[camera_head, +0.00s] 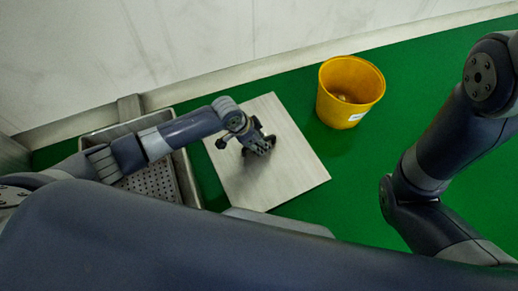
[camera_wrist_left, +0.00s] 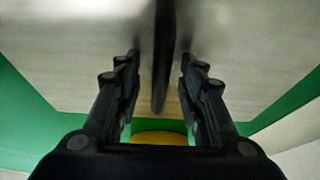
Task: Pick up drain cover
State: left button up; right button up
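In the left wrist view a thin, dark, elongated object (camera_wrist_left: 163,60) shows nearly edge-on in front of the pale board; it appears to be the drain cover. My left gripper (camera_wrist_left: 160,68) is open, with one finger on each side of this object and a visible gap on both sides. In the head view my left gripper (camera_head: 258,143) is over the pale board (camera_head: 290,180); the dark gripper parts hide the drain cover or blend with it there. My right arm shows at the right, but its gripper is out of view.
A yellow bucket (camera_head: 335,105) stands on the green surface (camera_head: 440,75) right of the board. A metal tray with a perforated bottom (camera_head: 155,183) is left of the board, partly under my left arm. A pale wall runs along the back. Green surface right of the bucket is clear.

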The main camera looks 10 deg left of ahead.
pick_arm(q)
jog(key=shift+f, duration=0.25)
dwell(0.5)
jog(key=shift+c, duration=0.2)
grip_shut()
jog(key=shift+r, duration=0.1)
